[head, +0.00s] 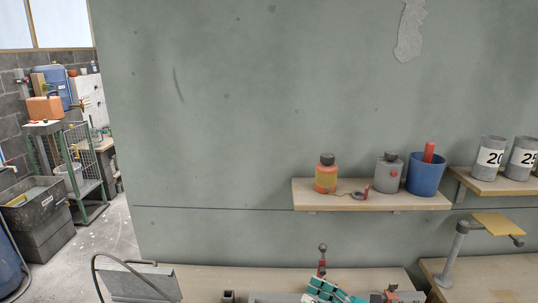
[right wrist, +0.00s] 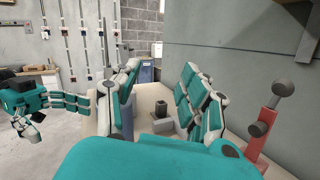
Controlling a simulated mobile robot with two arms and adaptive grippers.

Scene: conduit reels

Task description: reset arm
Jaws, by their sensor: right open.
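My right gripper (head: 332,290) shows at the bottom edge of the head view, low over the bench, with only part of it in frame. In the right wrist view its teal and white fingers (right wrist: 158,98) are spread apart, with nothing held between them. A small dark square post (right wrist: 158,106) on the bench shows in the gap beyond the fingers. Another teal gripper, my left one (right wrist: 68,104), shows at the left of the right wrist view. Its jaw opening is not clear. It is not seen in the head view.
A wall shelf (head: 330,203) holds an orange bottle (head: 326,177), a grey can (head: 388,176) and a blue cup (head: 424,177). A red lever with a dark knob (right wrist: 268,118) stands close right of my right gripper. A grey bracket (head: 140,284) stands on the bench at left.

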